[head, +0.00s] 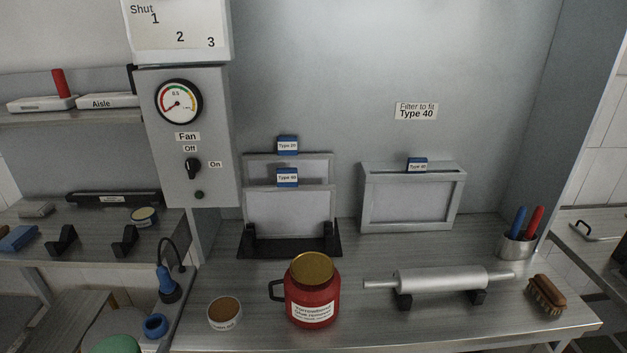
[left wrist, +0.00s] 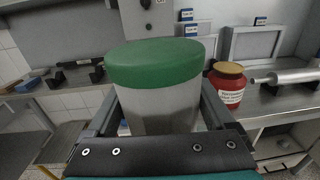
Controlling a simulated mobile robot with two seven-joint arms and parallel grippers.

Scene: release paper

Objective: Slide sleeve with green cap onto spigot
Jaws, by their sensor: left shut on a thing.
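The sleeve (left wrist: 165,110) is a pale, cloudy cylinder with a wide green cap (left wrist: 155,64) on top. It stands upright between the fingers of my left gripper (left wrist: 161,92), which is shut on it in the left wrist view. In the head view only part of the green cap (head: 115,345) shows at the bottom left edge; the sleeve body and the gripper are out of frame there. A blue ring-shaped fitting (head: 155,326) sits just right of the cap in the picture. I cannot tell whether this is the spigot. My right gripper is not in view.
The steel bench holds a red jar (head: 311,300), a round tub (head: 225,314), a roller (head: 442,280) on black supports, a brush (head: 547,296) and framed filters (head: 410,198). Left shelves hold black brackets (head: 125,241).

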